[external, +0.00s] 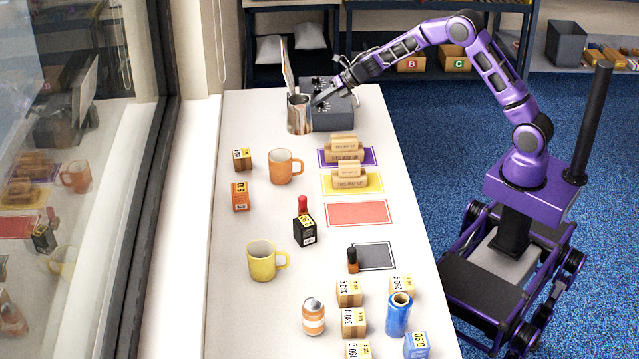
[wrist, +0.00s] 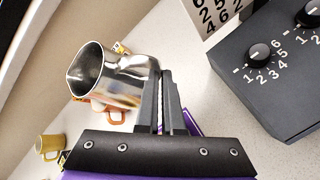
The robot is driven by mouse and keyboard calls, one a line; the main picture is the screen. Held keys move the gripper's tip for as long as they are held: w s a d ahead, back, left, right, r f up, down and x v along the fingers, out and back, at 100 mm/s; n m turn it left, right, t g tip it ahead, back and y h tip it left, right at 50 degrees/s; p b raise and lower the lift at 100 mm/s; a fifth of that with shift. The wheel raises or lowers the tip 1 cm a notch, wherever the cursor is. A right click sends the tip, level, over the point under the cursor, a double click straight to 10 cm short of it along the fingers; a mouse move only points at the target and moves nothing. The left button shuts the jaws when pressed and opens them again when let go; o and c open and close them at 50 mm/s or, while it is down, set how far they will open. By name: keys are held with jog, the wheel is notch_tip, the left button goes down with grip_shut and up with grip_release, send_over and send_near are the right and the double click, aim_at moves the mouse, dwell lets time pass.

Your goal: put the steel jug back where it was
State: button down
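The steel jug (external: 298,116) is at the far end of the white table, left of the dark grey control box. My gripper (external: 318,102) reaches in from the right at the jug's side. In the wrist view the shiny jug (wrist: 112,78) has its open mouth to the left, and its near side meets the fingers of my gripper (wrist: 166,85). The fingers are close together, apparently on the jug's handle, which they mostly hide. Whether the jug's base touches the table cannot be told.
The control box (external: 332,110) with knobs stands right beside the jug, a number card (external: 288,68) behind. An orange mug (external: 283,167), yellow mug (external: 262,260) and small boxes stand nearer. Purple (external: 371,156), yellow (external: 376,187), red (external: 357,214) and grey (external: 385,257) mats line the right side.

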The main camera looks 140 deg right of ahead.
notch_tip(320, 180, up, 5)
jog(key=w+a+n+t+y, duration=0.1)
jog(key=w+a+n+y, duration=0.25)
jog(key=w+a, duration=0.5)
jog(key=w+a+r+n+t+y, duration=0.15)
jog(key=w+a+n, duration=0.3)
jog(key=a, duration=0.75)
jog(key=w+a+f+n+t+y, duration=0.1)
jog(key=w+a+n+t+y, duration=0.15)
jog(key=w+a, duration=0.65)
jog(key=shift+g+y, duration=0.45)
jog(key=shift+g, duration=0.05)
jog(key=f, duration=0.4)
jog(key=s+a+f, duration=0.1)
jog(key=f, duration=0.4)
jog(key=s+a+f, duration=0.1)
jog(key=f, duration=0.4)
jog(key=shift+a+f+b, duration=0.1)
jog(key=shift+f+b, duration=0.15)
jog(key=shift+b, duration=0.1)
jog(key=shift+f+b, duration=0.4)
jog(key=shift+b, duration=0.05)
jog(key=shift+f, duration=0.15)
